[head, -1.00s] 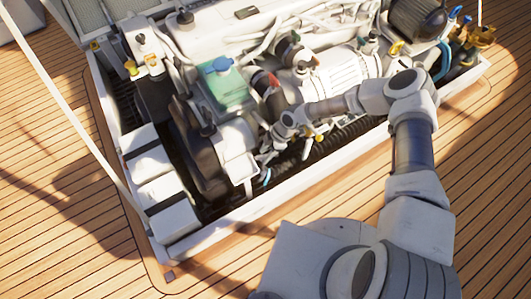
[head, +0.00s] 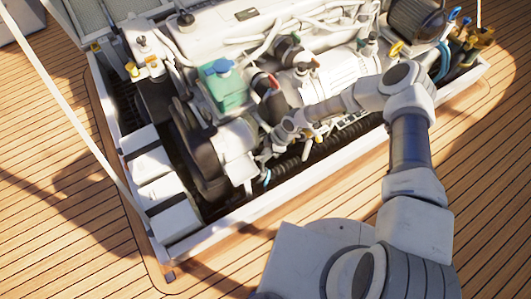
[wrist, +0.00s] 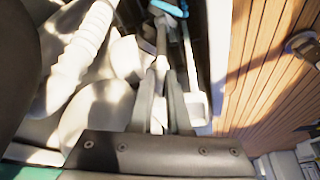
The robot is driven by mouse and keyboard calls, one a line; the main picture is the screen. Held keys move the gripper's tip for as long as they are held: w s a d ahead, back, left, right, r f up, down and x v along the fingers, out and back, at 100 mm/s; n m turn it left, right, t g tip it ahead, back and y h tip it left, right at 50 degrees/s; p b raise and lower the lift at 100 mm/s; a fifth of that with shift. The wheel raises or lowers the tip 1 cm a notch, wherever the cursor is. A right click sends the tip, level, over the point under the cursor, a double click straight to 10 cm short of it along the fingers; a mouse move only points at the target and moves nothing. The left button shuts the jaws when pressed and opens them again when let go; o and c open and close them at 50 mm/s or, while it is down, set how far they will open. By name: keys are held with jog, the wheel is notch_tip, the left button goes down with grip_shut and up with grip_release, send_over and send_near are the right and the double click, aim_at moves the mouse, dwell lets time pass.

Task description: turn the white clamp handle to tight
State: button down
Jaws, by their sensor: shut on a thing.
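My gripper (head: 262,158) reaches down into the engine hatch, between the engine's front side and the white hatch edge. In the wrist view its two dark fingers (wrist: 161,98) are closed around a slim white piece (wrist: 158,116), which looks like the white clamp handle. Only a short part of it shows between the fingers. A rod runs on from the fingertips toward the top of that view. In the head view the fingers and wrist largely hide the handle, and its turn angle cannot be read.
A white block (wrist: 195,103) sits close beside the right finger. A ribbed black hose (head: 290,165) runs along the hatch near the gripper. A pale corrugated hose (wrist: 75,60) is left of the fingers. The teal tank (head: 229,90) stands behind. The wooden deck (head: 70,200) is clear.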

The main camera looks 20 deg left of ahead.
jog(key=m+p, duration=0.1)
jog(key=m+t+p, duration=0.1)
jog(key=m, duration=0.1)
jog(key=shift+s+r, duration=0.2)
jog(key=shift+s+f+m+t+p, duration=0.15)
jog(key=shift+m+t+p, duration=0.55)
jog(key=shift+m, duration=1.75)
jog(key=shift+s+f+m+t+p, duration=0.15)
jog(key=shift+m+t, duration=1.05)
jog(key=shift+m, duration=1.25)
jog(key=shift+r+m, duration=0.1)
jog(key=shift+m, duration=0.2)
jog(key=c, duration=0.9)
grip_release()
jog(key=shift+s, duration=0.1)
